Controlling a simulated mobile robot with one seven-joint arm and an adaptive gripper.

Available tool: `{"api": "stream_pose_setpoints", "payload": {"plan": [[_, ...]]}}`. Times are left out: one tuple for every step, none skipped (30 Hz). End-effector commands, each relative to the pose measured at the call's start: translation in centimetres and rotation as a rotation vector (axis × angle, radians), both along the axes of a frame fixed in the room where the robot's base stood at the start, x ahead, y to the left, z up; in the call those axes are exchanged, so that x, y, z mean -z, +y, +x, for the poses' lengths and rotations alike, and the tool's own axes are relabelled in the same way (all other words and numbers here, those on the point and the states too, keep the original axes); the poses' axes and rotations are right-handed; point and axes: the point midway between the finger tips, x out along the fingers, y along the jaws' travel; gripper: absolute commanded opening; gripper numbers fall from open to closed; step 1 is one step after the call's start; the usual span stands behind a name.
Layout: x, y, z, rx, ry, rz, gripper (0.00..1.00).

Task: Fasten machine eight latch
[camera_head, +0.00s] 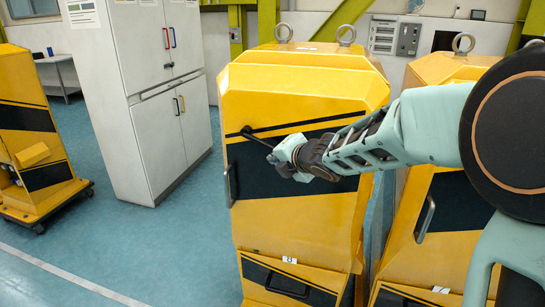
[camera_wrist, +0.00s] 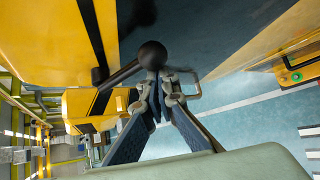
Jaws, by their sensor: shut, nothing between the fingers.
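The yellow machine (camera_head: 300,88) with black bands stands in the middle of the head view; its small white label (camera_head: 289,260) seems to read 8. Its latch is a dark lever (camera_head: 258,139) on the front, slanting down to the right from its pivot. In the wrist view the lever (camera_wrist: 122,73) ends in a black ball knob (camera_wrist: 152,54). My gripper (camera_head: 276,157) is shut and empty at the knob end of the lever. In the wrist view my fingertips (camera_wrist: 158,84) are right by the knob; I cannot tell whether they touch it.
A door handle (camera_head: 229,187) sticks out at the machine's left edge, below the lever. A similar yellow machine (camera_head: 428,70) stands close on the right, partly behind my arm. A grey cabinet (camera_head: 145,90) and another yellow machine (camera_head: 25,125) stand left. The floor (camera_head: 150,245) at front left is clear.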

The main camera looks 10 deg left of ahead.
Motion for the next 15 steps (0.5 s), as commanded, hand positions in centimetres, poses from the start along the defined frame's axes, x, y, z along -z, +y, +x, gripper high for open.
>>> {"api": "stream_pose_setpoints", "payload": {"plan": [[-1.0, -0.4, 0.2, 0.006, -0.002, 0.001, 0.0], [-1.2, -0.4, 0.2, 0.005, -0.002, 0.001, 0.0], [-1.5, -0.4, 0.2, 0.004, -0.003, 0.001, 0.0], [-1.7, -0.4, 0.2, 0.004, -0.003, 0.001, 0.0], [-1.9, -0.4, 0.2, 0.004, -0.001, 0.001, 0.0], [-2.2, -0.4, 0.2, 0.004, -0.001, 0.001, 0.0], [-2.4, -0.4, 0.2, 0.004, -0.001, 0.001, 0.0], [-2.6, -0.4, 0.2, 0.004, -0.001, 0.001, 0.0], [-2.8, -0.3, 0.1, 0.004, -0.002, 0.001, 0.0], [-2.9, -0.3, 0.1, 0.003, -0.001, 0.001, 0.0], [-3.1, -0.3, 0.1, 0.003, -0.001, 0.001, 0.0], [-3.2, -0.2, 0.1, 0.003, -0.001, 0.001, 0.0], [-3.3, -0.2, 0.1, 0.003, -0.001, 0.001, 0.0], [-3.4, -0.2, 0.1, 0.003, -0.001, 0.001, 0.0], [-3.6, -0.2, 0.1, 0.003, -0.001, 0.002, 0.0]]}}
